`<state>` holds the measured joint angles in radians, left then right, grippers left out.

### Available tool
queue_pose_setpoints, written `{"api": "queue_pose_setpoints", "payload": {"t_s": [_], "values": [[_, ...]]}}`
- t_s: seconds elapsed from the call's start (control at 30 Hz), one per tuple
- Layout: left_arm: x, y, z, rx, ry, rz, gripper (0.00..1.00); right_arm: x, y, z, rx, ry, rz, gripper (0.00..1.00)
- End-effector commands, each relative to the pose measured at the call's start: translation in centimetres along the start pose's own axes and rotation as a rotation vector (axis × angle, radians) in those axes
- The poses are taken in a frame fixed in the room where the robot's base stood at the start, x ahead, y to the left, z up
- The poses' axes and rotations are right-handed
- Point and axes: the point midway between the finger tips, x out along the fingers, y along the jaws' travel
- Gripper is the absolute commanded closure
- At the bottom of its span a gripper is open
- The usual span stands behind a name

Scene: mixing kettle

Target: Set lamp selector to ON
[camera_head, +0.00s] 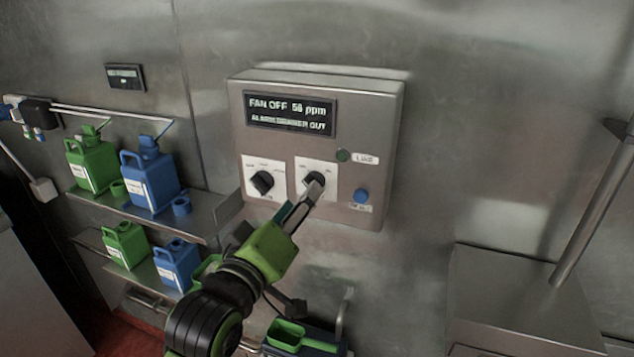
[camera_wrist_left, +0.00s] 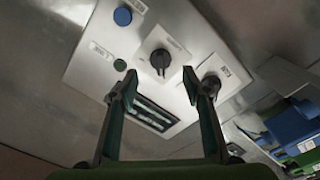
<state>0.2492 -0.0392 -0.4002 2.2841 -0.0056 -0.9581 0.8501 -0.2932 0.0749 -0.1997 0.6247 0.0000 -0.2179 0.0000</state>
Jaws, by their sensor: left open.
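A steel control box (camera_head: 385,125) on the wall carries two black rotary knobs on white plates. The right knob (camera_head: 315,178) is partly hidden behind my left gripper (camera_head: 311,188). The left knob (camera_head: 262,182) is clear of it. The knob plates' lettering is too small to read, so I cannot tell which is the lamp selector. In the left wrist view, the nearer knob (camera_wrist_left: 160,61) appears between the fingertips of my open left gripper (camera_wrist_left: 160,78), just beyond them; contact is not clear. The other knob (camera_wrist_left: 211,81) is behind the finger at right. My right gripper is not in view.
The box has a display (camera_head: 290,113) reading "FAN OFF 56 ppm", a dark green lamp (camera_head: 343,155) and a blue button (camera_head: 361,195). Green jugs (camera_head: 92,165) and blue jugs (camera_head: 150,180) stand on shelves at left. A steel cabinet (camera_head: 515,295) stands at lower right.

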Motion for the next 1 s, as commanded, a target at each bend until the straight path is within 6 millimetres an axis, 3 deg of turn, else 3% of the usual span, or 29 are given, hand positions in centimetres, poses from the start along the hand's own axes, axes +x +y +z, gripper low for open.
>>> {"api": "queue_pose_setpoints", "payload": {"t_s": [0.3,1.0], "values": [[3.9,-0.1,0.1,0.002,0.001,0.0,0.56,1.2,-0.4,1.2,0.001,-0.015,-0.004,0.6],[5.0,0.0,0.0,0.0,0.0,-0.001,0.56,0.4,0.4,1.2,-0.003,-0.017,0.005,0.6]]}}
